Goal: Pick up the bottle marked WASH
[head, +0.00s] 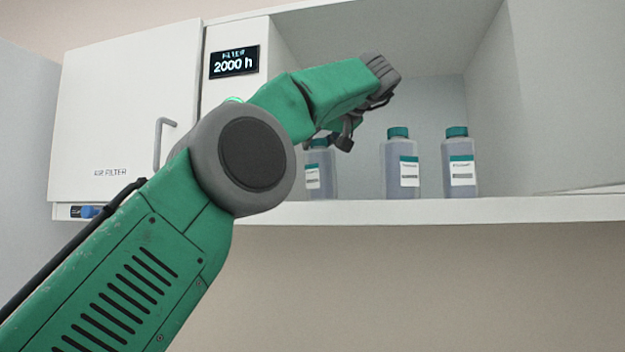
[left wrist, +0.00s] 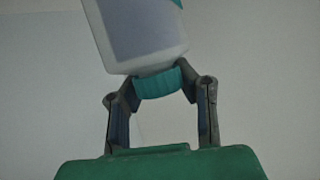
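Three capped bottles with teal caps and white labels stand upright on the shelf: a left bottle (head: 318,178), a middle bottle (head: 402,172) and a right bottle (head: 460,172). The label words are too small to read, so I cannot tell which is marked WASH. My left gripper (head: 328,143) is at the left bottle's cap, partly covering it. In the left wrist view, the fingers (left wrist: 159,88) lie on either side of a teal cap; the bottle (left wrist: 140,35) appears cap-down and slightly tilted. The fingers look open; contact is unclear. My right gripper is out of view.
The bottles stand in an open white cabinet bay above a shelf edge (head: 450,211). A closed door (head: 120,115) marked AIR FILTER with a grey handle is at left. A display (head: 234,62) reads FILTER 2000 h. The shelf is clear right of the bottles.

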